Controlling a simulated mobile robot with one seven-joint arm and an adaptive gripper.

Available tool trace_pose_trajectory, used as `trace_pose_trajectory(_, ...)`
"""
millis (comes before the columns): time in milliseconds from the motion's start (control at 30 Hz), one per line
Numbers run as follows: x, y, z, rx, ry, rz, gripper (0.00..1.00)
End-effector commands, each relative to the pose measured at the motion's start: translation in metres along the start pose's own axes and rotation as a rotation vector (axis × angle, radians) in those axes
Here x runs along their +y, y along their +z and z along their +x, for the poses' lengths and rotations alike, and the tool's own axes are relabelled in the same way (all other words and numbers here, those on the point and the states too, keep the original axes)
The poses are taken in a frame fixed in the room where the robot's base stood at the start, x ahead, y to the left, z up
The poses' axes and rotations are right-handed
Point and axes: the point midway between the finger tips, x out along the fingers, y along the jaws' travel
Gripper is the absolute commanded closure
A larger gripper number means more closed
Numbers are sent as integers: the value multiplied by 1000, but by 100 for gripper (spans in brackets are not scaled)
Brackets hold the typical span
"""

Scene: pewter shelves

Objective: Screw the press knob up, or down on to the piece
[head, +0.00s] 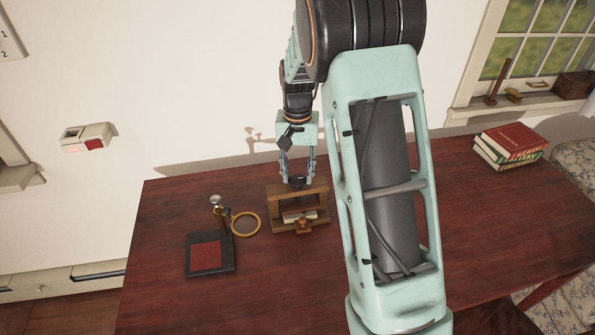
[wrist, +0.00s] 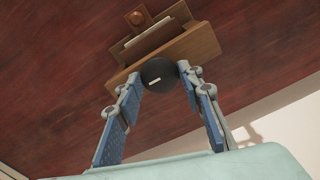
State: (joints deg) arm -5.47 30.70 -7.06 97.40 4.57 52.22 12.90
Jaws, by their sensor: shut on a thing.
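The press is a small wooden frame (head: 273,214) standing on the dark red table, left of my arm in the head view. Its black round press knob (wrist: 158,74) has a short white mark and sits at the top of the frame. My gripper (head: 298,180) points down over the press from above. In the wrist view its two blue-padded fingers (wrist: 160,80) are shut on the knob, one on each side. A pale flat piece (head: 299,215) lies inside the frame, partly hidden by it. A small brown wooden part (head: 303,228) shows at the front.
A brass ring (head: 246,224) lies left of the press. Beside it stands a black base with a red pad (head: 207,257) and a small metal-topped post (head: 217,207). Books (head: 509,147) are stacked at the far right. The table's front left is clear.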

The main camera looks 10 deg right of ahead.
Motion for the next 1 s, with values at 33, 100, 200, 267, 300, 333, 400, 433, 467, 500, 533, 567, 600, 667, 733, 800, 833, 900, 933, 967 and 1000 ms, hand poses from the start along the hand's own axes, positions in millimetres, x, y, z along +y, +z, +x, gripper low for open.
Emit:
trace_pose_trajectory(33, -1, -1, -2, 3, -1, 44, 90)
trace_pose_trajectory(100, -1, -1, -2, 4, 0, 110, 90)
trace_pose_trajectory(200, -1, -1, -2, 4, -1, 205, 90)
trace_pose_trajectory(267, -1, -1, -2, 4, -1, 263, 90)
trace_pose_trajectory(300, -1, -1, -2, 4, -1, 300, 90)
trace_pose_trajectory(333, -1, -1, -2, 4, -1, 329, 90)
trace_pose_trajectory(400, -1, -1, -2, 3, 0, 395, 90)
trace_pose_trajectory(433, -1, -1, -2, 3, -1, 423, 90)
trace_pose_trajectory(467, -1, -1, -2, 3, -1, 452, 90)
trace_pose_trajectory(500, -1, -1, -2, 3, -1, 490, 90)
trace_pose_trajectory(533, -1, -1, -2, 3, -1, 518, 90)
trace_pose_trajectory(567, -1, -1, -2, 3, 0, 547, 90)
trace_pose_trajectory(600, -1, -1, -2, 3, 0, 584, 90)
trace_pose_trajectory(667, 0, -1, -2, 3, -1, 643, 90)
trace_pose_trajectory(733, -1, -1, -3, 3, -1, 709, 90)
trace_pose_trajectory(800, -1, -1, -3, 4, -1, 774, 90)
trace_pose_trajectory(833, -1, -1, -3, 4, -1, 803, 90)
trace_pose_trajectory(900, -1, -1, -3, 3, -1, 871, 90)
trace_pose_trajectory(933, -1, -1, -3, 2, -1, 899, 90)
trace_pose_trajectory(967, -1, -1, -3, 2, 0, 927, 90)
trace_pose_trajectory(1000, -1, -1, -3, 3, 0, 965, 90)
